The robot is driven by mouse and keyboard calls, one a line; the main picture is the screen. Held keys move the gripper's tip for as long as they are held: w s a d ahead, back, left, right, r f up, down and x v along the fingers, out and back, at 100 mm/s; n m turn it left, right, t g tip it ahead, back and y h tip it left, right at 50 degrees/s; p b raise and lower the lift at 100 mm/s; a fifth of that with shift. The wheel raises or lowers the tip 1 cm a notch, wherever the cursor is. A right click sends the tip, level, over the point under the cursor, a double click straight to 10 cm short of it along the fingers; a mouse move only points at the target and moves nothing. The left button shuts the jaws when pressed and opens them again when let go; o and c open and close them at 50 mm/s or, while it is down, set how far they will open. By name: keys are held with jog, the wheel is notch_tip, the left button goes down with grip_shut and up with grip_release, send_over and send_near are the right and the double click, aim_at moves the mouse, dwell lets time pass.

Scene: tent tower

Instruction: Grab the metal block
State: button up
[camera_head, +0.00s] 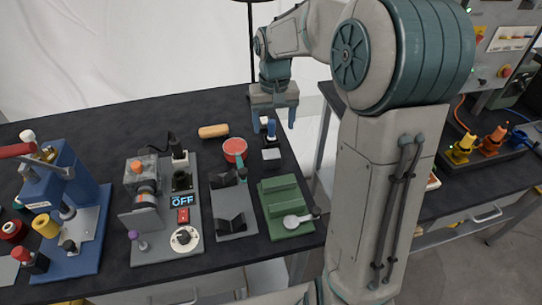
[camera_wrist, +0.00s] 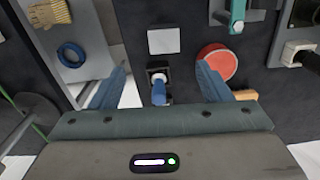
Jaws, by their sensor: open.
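The metal block (camera_head: 271,154) is a small, light grey block lying on the dark table near its right edge. In the wrist view the metal block (camera_wrist: 164,40) shows as a pale rectangle beyond my fingertips, roughly centred between them. My gripper (camera_head: 274,122) is open with nothing held, over the table's far right part. In the wrist view my gripper (camera_wrist: 162,74) has its two blue fingers spread wide, apart from the block. A small blue-handled item (camera_wrist: 159,88) with a white top and dark base stands between the fingers in that view, nearer than the block.
A red round container (camera_head: 234,148) and a tan cylinder (camera_head: 213,131) are left of the block. A green stepped fixture (camera_head: 284,203) and a grey plate with black V-blocks (camera_head: 232,212) are nearer the camera. A machine with an OFF display (camera_head: 182,201) stands farther left.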

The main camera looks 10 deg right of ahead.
aim_at(271, 153)
notch_tip(271, 153, down, 7)
jog(key=shift+f, duration=0.1)
jog(key=shift+a+f+p, duration=0.2)
jog(key=shift+f+p, duration=0.05)
jog(key=shift+f, duration=1.15)
jog(key=shift+a+f+p, duration=0.15)
jog(key=shift+f+p, duration=0.05)
jog(key=shift+f, duration=1.15)
jog(key=shift+s, duration=0.1)
jog(key=c, duration=1.2)
jog(key=shift+r, duration=0.1)
